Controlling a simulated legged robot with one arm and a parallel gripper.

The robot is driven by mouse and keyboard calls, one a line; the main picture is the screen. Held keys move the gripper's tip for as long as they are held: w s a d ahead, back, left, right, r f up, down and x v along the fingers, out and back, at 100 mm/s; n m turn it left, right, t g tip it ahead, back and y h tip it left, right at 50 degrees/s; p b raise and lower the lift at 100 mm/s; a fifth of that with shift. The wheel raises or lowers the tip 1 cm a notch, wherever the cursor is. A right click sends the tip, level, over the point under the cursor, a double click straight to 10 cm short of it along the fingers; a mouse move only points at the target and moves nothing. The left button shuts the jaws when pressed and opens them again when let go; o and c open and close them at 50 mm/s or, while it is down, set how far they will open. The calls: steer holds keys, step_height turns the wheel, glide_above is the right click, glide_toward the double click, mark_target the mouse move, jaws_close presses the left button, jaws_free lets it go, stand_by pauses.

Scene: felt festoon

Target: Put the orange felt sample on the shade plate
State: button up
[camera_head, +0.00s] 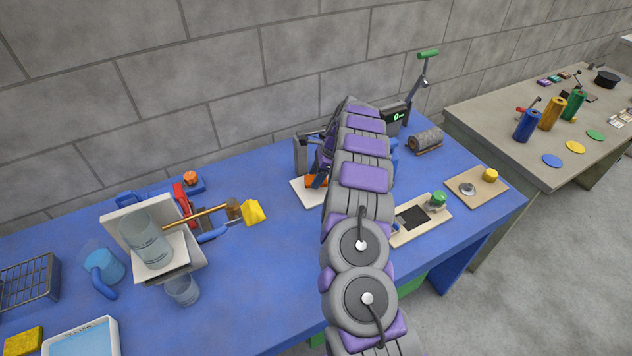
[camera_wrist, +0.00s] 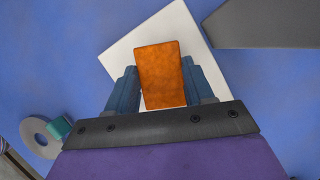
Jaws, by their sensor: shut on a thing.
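The orange felt sample (camera_wrist: 160,72) is a small block between the two blue fingers of my gripper (camera_wrist: 160,80), which is shut on it. It also shows in the head view (camera_head: 315,181), partly covered by my arm. A white square plate (camera_wrist: 122,58), which I take to be the shade plate, lies on the blue bench under the sample. Its left part shows in the head view (camera_head: 302,195). The sample overlaps the plate in the wrist view; I cannot tell whether it touches it.
A dark grey device (camera_wrist: 265,22) stands right of the plate in the wrist view. A grey ring (camera_wrist: 40,135) lies lower left. In the head view, a yellow block (camera_head: 253,212) and a glass beaker stand (camera_head: 185,253) are left, a sample board (camera_head: 412,218) right. The front middle is clear.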

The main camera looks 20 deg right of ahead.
steer(key=shift+x, duration=0.85)
steer(key=shift+s+a+f+b, duration=0.1)
steer(key=shift+f+b, duration=0.2)
steer(key=shift+f, duration=0.05)
steer(key=shift+a+r, duration=0.15)
steer(key=shift+a, duration=0.15)
steer(key=o, duration=0.7)
steer(key=shift+d, duration=0.25)
steer(key=shift+o, duration=1.4)
steer(key=shift+d+f, duration=0.2)
steer(key=shift+o, duration=0.2)
steer(key=shift+a, duration=0.1)
